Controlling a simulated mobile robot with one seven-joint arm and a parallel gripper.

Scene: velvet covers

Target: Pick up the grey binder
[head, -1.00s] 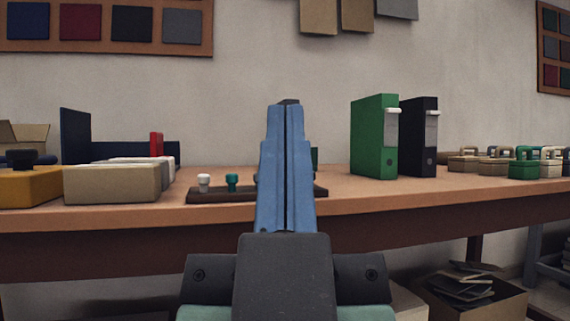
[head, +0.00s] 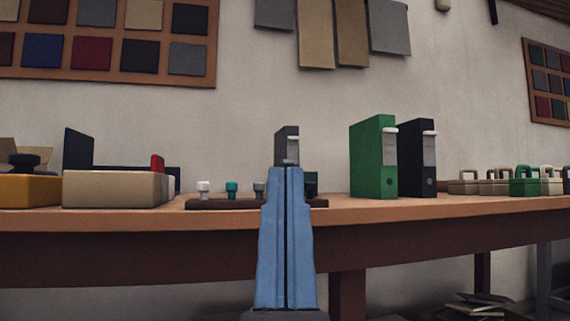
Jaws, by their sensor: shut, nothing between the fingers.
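The grey binder (head: 287,146) stands upright toward the back of the table, in line with my gripper. Its upper part shows above my fingertips, and its lower part is hidden behind them. My gripper (head: 287,169) has its two blue fingers together with nothing held. It is in front of the binder in the picture; I cannot tell the gap between them.
A green binder (head: 373,158) and a black binder (head: 417,160) stand to the right. Boxes (head: 115,189) are at the left, small handled cases (head: 525,181) at the far right.

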